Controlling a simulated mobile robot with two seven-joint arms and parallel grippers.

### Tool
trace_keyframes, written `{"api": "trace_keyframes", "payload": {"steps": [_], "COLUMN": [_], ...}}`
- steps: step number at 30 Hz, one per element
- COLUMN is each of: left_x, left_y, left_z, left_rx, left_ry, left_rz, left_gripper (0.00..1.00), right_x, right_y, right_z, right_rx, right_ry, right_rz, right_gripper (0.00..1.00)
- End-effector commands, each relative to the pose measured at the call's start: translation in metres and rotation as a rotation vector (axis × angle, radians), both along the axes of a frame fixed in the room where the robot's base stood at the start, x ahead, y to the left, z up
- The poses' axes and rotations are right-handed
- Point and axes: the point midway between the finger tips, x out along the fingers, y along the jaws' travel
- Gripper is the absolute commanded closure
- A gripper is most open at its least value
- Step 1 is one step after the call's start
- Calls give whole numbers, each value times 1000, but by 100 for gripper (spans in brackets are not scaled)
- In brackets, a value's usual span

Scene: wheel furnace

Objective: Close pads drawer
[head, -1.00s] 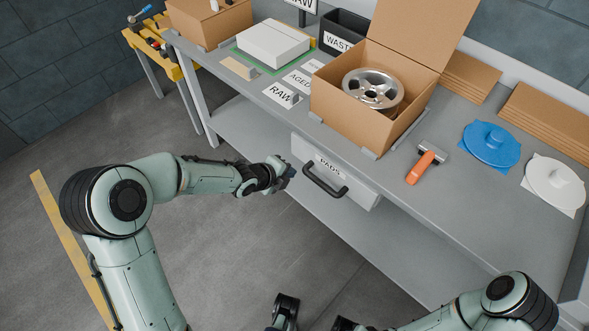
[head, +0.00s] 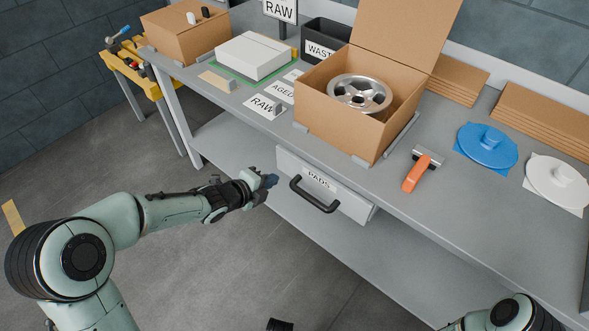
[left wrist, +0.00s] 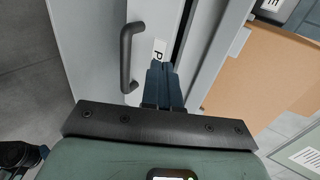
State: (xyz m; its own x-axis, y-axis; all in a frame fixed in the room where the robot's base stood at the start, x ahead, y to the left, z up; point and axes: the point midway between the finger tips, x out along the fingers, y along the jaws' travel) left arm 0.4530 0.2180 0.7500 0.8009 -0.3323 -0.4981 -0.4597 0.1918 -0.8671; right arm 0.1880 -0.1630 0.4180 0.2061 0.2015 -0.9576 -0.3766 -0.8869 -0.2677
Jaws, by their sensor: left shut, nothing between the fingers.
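The light grey pads drawer (head: 350,204) is under the bench top, with a dark bar handle (head: 313,196) and a PADS label. Its front stands out from the bench and its right side shows, so it looks partly open. My left gripper (head: 270,181) is shut and empty, just left of the drawer front. In the left wrist view the shut fingers (left wrist: 162,72) lie over the drawer face, right of the handle (left wrist: 127,58) and just below the partly covered label (left wrist: 159,48). I cannot tell whether they touch it. My right gripper does not show clearly.
The grey bench (head: 450,215) carries an open cardboard box (head: 335,120) with a metal wheel (head: 360,92), an orange-handled tool (head: 417,173), and blue (head: 487,147) and white (head: 558,180) discs. A lower shelf (head: 330,245) runs below the drawer. Floor in front is open.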

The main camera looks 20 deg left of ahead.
Motion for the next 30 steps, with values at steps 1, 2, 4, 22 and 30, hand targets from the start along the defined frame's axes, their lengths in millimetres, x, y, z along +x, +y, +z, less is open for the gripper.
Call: {"api": "trace_keyframes", "payload": {"steps": [1, 2, 4, 22, 30], "left_x": [9, 15, 27, 94, 95], "left_y": [-5, -7, -12, -40, -40], "left_z": [-10, -14, -22, -37, -37], "left_rx": [-4, -3, -4, -1, 0], "left_ry": [1, 1, 2, 1, 1], "left_rz": [-3, -2, -2, 0, -1], "left_gripper": [100, 100, 100, 100, 100], "right_x": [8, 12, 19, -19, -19], "right_y": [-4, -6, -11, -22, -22], "right_z": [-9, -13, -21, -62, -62], "right_rx": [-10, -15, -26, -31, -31], "right_ry": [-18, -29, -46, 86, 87], "right_rz": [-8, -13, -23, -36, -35], "right_gripper": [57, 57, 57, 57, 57]}}
